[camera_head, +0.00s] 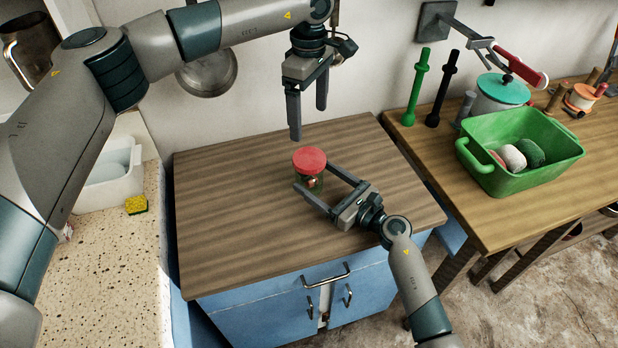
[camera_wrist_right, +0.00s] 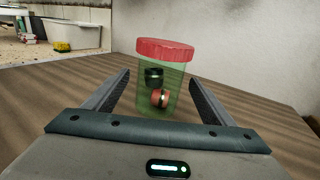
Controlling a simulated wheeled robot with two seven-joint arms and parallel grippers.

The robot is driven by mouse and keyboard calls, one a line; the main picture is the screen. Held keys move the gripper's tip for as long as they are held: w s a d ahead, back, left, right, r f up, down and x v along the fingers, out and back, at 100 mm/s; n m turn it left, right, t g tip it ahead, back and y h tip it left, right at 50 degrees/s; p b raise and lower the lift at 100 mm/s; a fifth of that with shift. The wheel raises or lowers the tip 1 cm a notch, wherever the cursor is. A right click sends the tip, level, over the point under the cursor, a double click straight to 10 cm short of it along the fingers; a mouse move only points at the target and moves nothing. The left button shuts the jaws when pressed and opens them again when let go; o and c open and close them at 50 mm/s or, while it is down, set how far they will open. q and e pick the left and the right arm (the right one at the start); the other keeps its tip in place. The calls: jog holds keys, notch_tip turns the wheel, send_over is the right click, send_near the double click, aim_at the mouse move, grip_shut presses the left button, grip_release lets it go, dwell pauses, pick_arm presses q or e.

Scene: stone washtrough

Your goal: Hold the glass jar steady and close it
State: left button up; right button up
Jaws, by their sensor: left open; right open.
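The glass jar (camera_head: 317,187) stands upright on the wooden cabinet top (camera_head: 240,210). A red lid (camera_head: 309,159) sits on its mouth; I cannot tell whether it is tight. In the right wrist view the jar's greenish glass (camera_wrist_right: 150,112) shows small red and dark things inside, under the red lid (camera_wrist_right: 165,49). My right gripper (camera_head: 314,191) is open and low, with its fingers reaching to either side of the jar, and the jar stands between or just beyond their tips. My left gripper (camera_head: 308,122) is open and empty, pointing down, above and behind the jar.
At the right, a table holds a green basin (camera_head: 520,150) with several rolled things, a pot with a teal lid (camera_head: 502,88) and green and black upright tools. A stone counter with a yellow sponge (camera_head: 136,205) is at the left. The cabinet top around the jar is clear.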

jog(key=b+v, duration=0.3)
jog(key=v, duration=1.1)
jog(key=shift+s+d, duration=0.35)
